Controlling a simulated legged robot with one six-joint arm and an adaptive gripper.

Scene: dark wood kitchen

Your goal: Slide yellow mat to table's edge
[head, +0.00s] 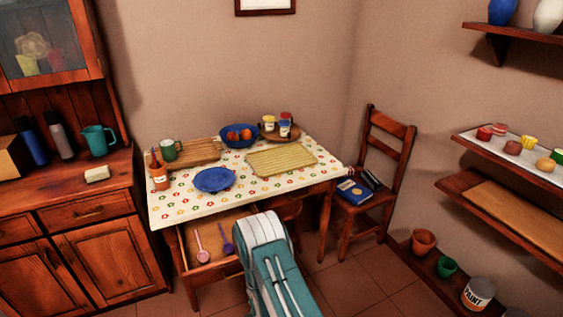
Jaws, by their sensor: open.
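The yellow mat (282,160) is a woven rectangle lying flat on the right part of the table (180,206), on a white cloth with a flower print. Its near side lies a little back from the table's front edge. Nothing rests on the mat. My teal and white arm shows at the bottom centre, in front of the table and apart from the mat. I cannot make out my gripper's fingers in this view.
A blue plate (214,180) lies left of the mat. A blue bowl (238,136) with orange fruit and a round board (279,136) with jars stand behind it. An open drawer (215,240) holds two spoons. A chair (372,185) with books stands at right.

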